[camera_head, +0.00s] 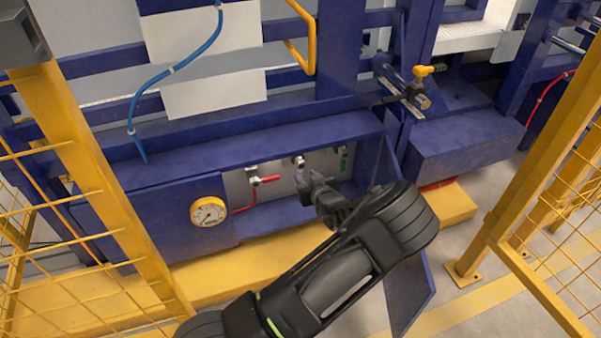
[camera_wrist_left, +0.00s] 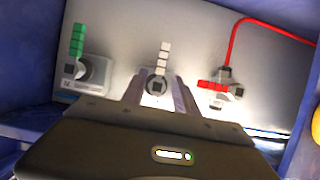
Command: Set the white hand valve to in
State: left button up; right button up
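The white hand valve (camera_head: 299,161) is on the grey back panel inside a blue recess, between the red-handled and green-handled valves. In the left wrist view its pale handle (camera_wrist_left: 164,56) points up from the valve body, nearly straight. My left gripper (camera_head: 309,181) reaches into the recess from the lower right. In the left wrist view the left gripper's two fingers (camera_wrist_left: 158,93) are apart, with the white valve's body showing between them. I cannot tell whether they touch it. My right gripper is not in view.
The red valve (camera_wrist_left: 214,87) and green valve (camera_wrist_left: 78,50) flank the white one closely. A pressure gauge (camera_head: 208,212) is left of the recess. An open blue door (camera_head: 408,290) hangs at the recess's right. Yellow mesh fences (camera_head: 90,165) stand on both sides.

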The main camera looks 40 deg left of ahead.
aim_at(301, 171)
pick_arm(q)
jog(key=b+x, duration=0.2)
jog(key=x, duration=0.3)
jog(key=shift+a+f, duration=0.1)
jog(key=shift+f, duration=0.05)
jog(key=shift+w+a+f, duration=0.1)
jog(key=shift+w+a, duration=0.2)
jog(key=shift+a, duration=0.05)
grip_shut()
jog(key=shift+r, duration=0.25)
dwell(0.8)
